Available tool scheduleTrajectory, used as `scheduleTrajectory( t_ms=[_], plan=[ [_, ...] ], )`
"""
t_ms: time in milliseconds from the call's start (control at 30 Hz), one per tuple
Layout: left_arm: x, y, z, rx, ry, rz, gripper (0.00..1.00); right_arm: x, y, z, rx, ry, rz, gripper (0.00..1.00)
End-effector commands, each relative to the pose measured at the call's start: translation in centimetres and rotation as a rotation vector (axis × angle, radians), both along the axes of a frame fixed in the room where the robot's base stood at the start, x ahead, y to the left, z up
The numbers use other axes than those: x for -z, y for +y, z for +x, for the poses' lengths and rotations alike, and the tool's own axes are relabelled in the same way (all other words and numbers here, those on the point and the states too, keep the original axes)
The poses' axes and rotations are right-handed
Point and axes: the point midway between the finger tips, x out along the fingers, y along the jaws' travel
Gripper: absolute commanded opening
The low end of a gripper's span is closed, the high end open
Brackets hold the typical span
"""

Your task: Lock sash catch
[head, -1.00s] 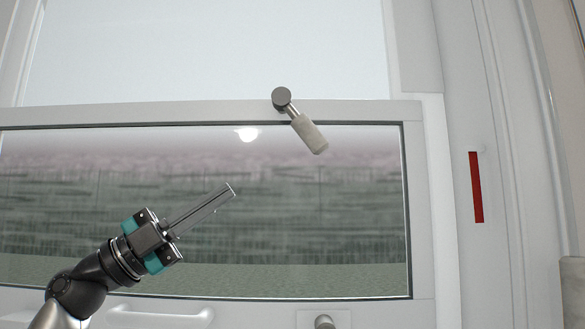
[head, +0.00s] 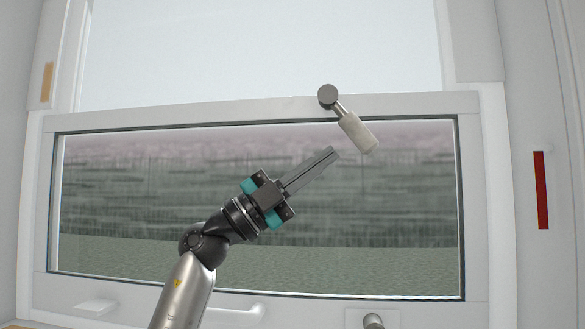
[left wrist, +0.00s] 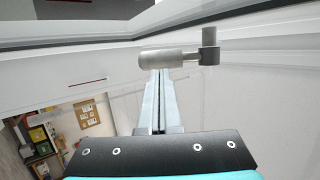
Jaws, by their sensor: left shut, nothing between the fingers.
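The sash catch (head: 358,131) is a pale grey cylinder handle on a thin arm, hung from a round dark pivot (head: 328,97) on the top rail of the lower sash (head: 230,113). Its handle slants down and to the right over the glass. My left gripper (head: 331,154) is shut and empty, its fingertips just left of and slightly below the handle. In the left wrist view the handle (left wrist: 168,57) lies across the picture just beyond the fingertips (left wrist: 161,75). Whether they touch cannot be told. My right gripper is not in view.
A red strip (head: 541,190) is on the right wall. White sash handles (head: 235,312) are on the bottom rail, and a grey knob (head: 373,321) is at the bottom edge. The left wrist view shows a board with papers (left wrist: 87,115).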

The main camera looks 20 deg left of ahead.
Motion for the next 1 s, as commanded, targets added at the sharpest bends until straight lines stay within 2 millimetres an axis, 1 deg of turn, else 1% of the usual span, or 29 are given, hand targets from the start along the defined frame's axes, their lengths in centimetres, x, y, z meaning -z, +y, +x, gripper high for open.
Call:
scheduleTrajectory(
  t_ms=[33,233,733,1000],
  plan=[
    [-0.9,-0.6,0.4,0.003,0.000,-0.003,0.00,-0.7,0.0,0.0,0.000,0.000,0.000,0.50],
    [-1.8,-2.0,1.4,0.002,0.000,-0.002,0.00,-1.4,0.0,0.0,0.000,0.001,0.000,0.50],
    [-1.9,-2.3,1.6,0.001,0.000,-0.004,0.00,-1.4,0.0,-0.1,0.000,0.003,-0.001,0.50],
    [-1.9,-2.8,1.7,0.001,-0.015,-0.055,0.00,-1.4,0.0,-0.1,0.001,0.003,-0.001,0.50]
  ],
)
